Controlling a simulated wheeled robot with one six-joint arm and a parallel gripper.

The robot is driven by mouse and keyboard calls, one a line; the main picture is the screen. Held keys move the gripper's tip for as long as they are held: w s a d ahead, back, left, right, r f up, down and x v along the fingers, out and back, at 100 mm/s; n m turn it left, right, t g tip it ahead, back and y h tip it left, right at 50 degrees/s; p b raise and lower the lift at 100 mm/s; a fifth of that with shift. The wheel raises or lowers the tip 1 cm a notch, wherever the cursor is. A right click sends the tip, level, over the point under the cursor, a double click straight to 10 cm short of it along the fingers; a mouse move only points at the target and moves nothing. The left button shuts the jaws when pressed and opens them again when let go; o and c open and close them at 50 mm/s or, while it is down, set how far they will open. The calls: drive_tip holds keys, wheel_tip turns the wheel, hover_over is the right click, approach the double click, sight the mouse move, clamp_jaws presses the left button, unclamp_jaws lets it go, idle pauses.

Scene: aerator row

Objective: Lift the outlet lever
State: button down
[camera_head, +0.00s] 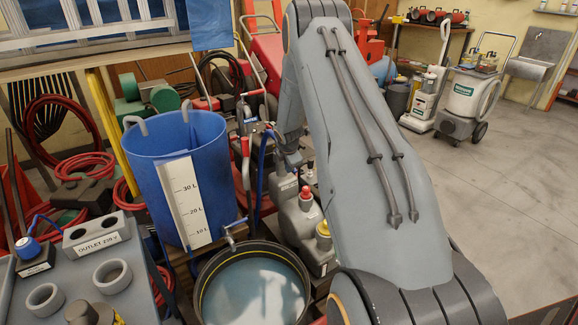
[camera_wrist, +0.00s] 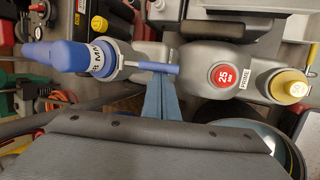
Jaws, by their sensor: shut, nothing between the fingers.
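A blue tank (camera_head: 180,175) with a white litre scale stands left of centre in the head view. A small metal tap with a handle (camera_head: 231,236), possibly the outlet lever, sits at its lower right, above a round tub (camera_head: 204,285) of pale liquid. My gripper (camera_head: 292,160) is mostly hidden by my arm in the head view. In the wrist view my gripper (camera_wrist: 160,82) is shut and empty.
Grey containers with red (camera_head: 306,194) and yellow (camera_head: 322,229) caps stand right of the tub. A grey box labelled "OUTLET 230 V" (camera_head: 97,240) is at the left. Red hoses (camera_head: 85,165) lie behind it.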

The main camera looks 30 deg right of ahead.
drive_tip(key=shift+r+g+p, duration=0.35)
drive_tip(key=shift+g+p, duration=0.25)
drive_tip(key=shift+p, duration=1.2)
drive_tip(key=shift+r+g+p, duration=0.15)
drive_tip(key=shift+g+p, duration=0.15)
drive_tip(key=shift+p, duration=0.05)
drive_tip(key=r+g+b, duration=0.2)
drive_tip(key=b, duration=0.1)
drive_tip(key=shift+w+r+n+b, duration=0.2)
drive_tip(key=shift+n+b, duration=0.1)
drive_tip(key=shift+w+d+r, duration=0.1)
drive_tip(key=shift+w+r, duration=0.05)
drive_tip(key=shift+r, duration=0.15)
idle(1.6)
drive_tip(key=shift+r, duration=0.1)
